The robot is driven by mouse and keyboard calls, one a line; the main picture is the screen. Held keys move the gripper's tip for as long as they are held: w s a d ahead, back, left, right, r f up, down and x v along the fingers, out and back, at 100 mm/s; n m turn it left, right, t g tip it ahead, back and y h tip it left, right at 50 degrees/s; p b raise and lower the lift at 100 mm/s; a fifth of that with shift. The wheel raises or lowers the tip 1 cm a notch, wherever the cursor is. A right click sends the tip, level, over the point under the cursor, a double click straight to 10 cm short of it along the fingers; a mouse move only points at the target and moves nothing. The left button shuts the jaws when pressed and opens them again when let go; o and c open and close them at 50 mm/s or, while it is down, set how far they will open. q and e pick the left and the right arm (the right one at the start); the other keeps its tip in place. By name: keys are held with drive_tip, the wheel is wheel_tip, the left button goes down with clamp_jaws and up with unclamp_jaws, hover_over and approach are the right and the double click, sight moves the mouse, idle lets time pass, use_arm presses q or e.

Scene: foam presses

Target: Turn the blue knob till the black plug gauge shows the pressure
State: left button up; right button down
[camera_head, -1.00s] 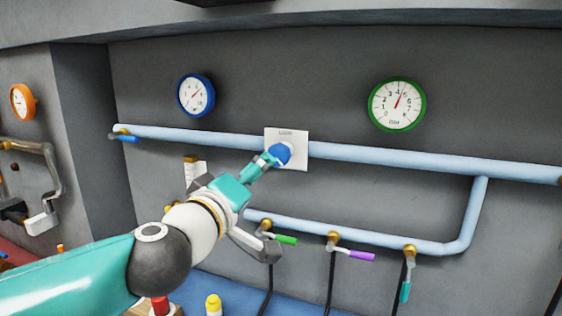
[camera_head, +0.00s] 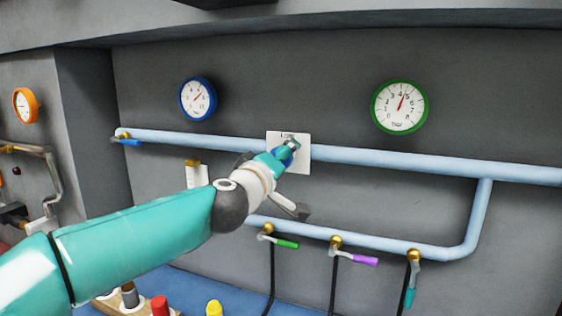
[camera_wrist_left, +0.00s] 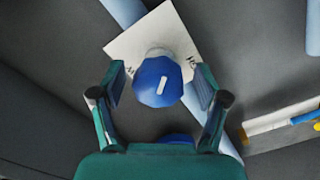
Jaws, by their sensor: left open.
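The blue knob (camera_wrist_left: 150,94) has a white pointer mark and stands on a white square plate (camera_wrist_left: 172,32) with lettering. In the head view the plate (camera_head: 302,165) is on the wall over the upper pipe, and the knob is mostly hidden by my gripper. My left gripper (camera_wrist_left: 158,84) is open, with one finger on each side of the knob; contact cannot be told. A blue-rimmed gauge (camera_head: 197,99), a green-rimmed gauge (camera_head: 399,108) and an orange-rimmed gauge (camera_head: 26,105) hang on the walls. No gauge with a black rim shows. My right gripper is not in view.
A light blue pipe (camera_head: 400,163) runs behind the plate and bends down to a lower pipe (camera_head: 370,240). Below are valves with green (camera_head: 287,244), purple (camera_head: 365,260) and teal (camera_head: 409,297) handles and hanging black hoses. Red (camera_head: 159,306) and yellow (camera_head: 214,308) plugs stand below.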

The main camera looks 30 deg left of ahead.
use_arm(q)
drive_tip(key=c, duration=1.2)
drive_tip(key=shift+o, duration=0.2)
drive_tip(key=shift+n, duration=1.3)
drive_tip(key=o, duration=1.2)
drive_tip(key=shift+c, duration=0.2)
drive_tip(key=v, duration=1.2)
